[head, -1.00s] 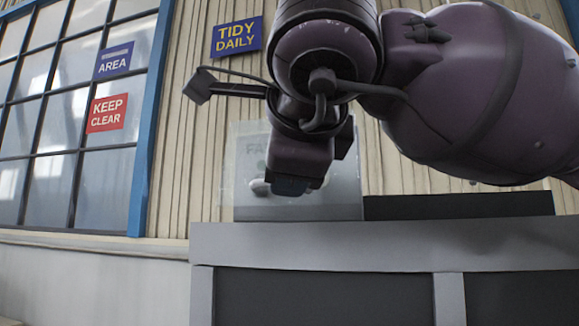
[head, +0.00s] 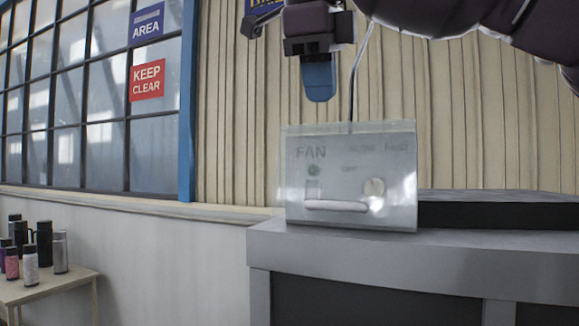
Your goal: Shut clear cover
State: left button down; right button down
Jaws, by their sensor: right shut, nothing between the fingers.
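The clear cover (head: 407,205) is a see-through pane on the FAN control box, which stands on a grey cabinet. The cover lies across the box's front, with a white bar handle (head: 337,206) low on it. I cannot tell whether the cover is fully flush. My right gripper (head: 318,82), with blue fingertips, is shut and empty, above the box's top edge and apart from the cover. My left gripper is out of view.
The grey cabinet (head: 400,255) has a dark slab (head: 490,212) on top, right of the box. A thin cable (head: 357,75) rises behind the box. A table (head: 50,285) with several bottles stands at lower left. The space before the box is clear.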

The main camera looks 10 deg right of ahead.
jog(key=g+b, duration=0.1)
send_near(335, 202)
jog(key=x, duration=0.7)
jog(key=shift+w+f, duration=0.1)
jog(key=shift+w, duration=0.2)
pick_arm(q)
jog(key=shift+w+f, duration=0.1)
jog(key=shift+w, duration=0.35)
pick_arm(e)
jog(key=shift+f, duration=0.1)
jog(key=shift+w+d+f, duration=0.1)
jog(key=shift+w+f, duration=0.1)
jog(key=shift+f, duration=0.1)
jog(key=shift+w+d+f+b, duration=0.2)
jog(key=shift+w+d+f, duration=0.1)
jog(key=shift+w+f, duration=0.2)
jog(key=shift+w+d+f+b, duration=0.15)
jog(key=shift+w+d+f, duration=0.15)
jog(key=shift+w+f, duration=0.2)
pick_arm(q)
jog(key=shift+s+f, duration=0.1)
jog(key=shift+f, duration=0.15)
pick_arm(e)
jog(key=shift+s, duration=0.15)
